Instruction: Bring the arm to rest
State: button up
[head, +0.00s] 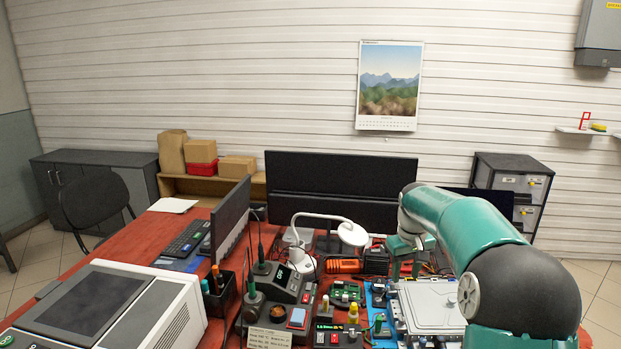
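My teal and black arm reaches in from the right of the head view and bends down over the back right of the bench. My gripper (403,268) is at its far end, pointing down behind the silver flat-topped unit (432,303). The fingertips are small and partly hidden among the equipment, so I cannot tell whether they are open, shut or holding anything. A blue plate with small fittings (378,302) lies at the left side of the silver unit. I cannot make out any hose clearly.
The red bench (118,240) is crowded. A white lamp (345,232), dark monitors (330,182), an orange tool (342,266), a green circuit board (346,292), a soldering station (283,283) and a large grey instrument (110,310) stand around. Open air lies above the bench.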

jog(key=s+a+r+t, duration=0.1)
jog(key=s+a+r, duration=0.35)
jog(key=s, duration=0.45)
jog(key=s+a+r+t, duration=0.1)
jog(key=s+a+r, duration=0.2)
jog(key=s+r, duration=0.45)
jog(key=s+a+f+m+t, duration=0.1)
jog(key=s+f, duration=0.1)
jog(key=s, duration=0.7)
jog(key=s+a+f+m+t, duration=0.1)
jog(key=s+a+f, duration=0.1)
jog(key=s, duration=0.7)
jog(key=shift+s+a+f+t, duration=0.15)
jog(key=shift+s+f+t, duration=0.05)
jog(key=shift+f+t, duration=0.25)
jog(key=shift+s, duration=0.1)
